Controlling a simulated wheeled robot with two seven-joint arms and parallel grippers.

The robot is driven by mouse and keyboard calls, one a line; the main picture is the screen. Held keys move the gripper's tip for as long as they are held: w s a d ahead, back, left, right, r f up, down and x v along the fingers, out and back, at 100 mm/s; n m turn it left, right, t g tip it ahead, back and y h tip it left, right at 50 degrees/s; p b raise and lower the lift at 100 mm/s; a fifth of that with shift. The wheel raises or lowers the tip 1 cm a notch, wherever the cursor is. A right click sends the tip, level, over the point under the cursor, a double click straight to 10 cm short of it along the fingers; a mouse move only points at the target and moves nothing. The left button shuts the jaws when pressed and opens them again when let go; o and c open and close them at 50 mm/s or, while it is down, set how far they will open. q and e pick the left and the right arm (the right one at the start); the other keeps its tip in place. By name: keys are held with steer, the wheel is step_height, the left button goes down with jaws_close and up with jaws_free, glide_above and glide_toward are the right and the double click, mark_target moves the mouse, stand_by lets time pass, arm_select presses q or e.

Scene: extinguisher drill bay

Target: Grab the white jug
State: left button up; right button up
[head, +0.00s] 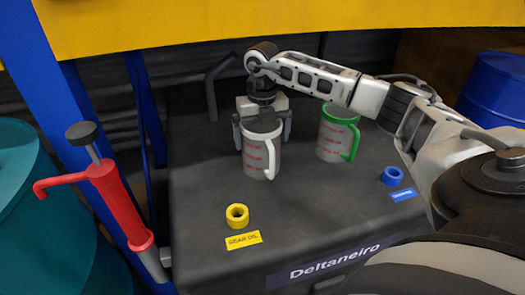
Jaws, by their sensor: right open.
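The white jug (257,160) stands upright on the dark cart top, with its white handle toward the right and red markings on its side. My right gripper (262,132) is open and points down over the jug, with one finger on each side of its upper part. The gripper hides the jug's rim, and I cannot tell whether the fingers touch it. My left gripper does not show.
On the dark cart (330,210) are a yellow ring (237,216) by a yellow label (243,240) and a blue ring (392,176) by a blue label (403,195). A red hand pump (118,200) stands left. A teal drum (40,220) and blue drum (497,88) flank the cart.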

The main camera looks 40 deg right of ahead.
steer(key=shift+c, duration=0.7)
steer(key=c, duration=0.9)
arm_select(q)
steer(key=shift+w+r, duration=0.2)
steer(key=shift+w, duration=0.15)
arm_select(e)
steer(key=shift+r, duration=0.1)
steer(key=shift+r, duration=0.1)
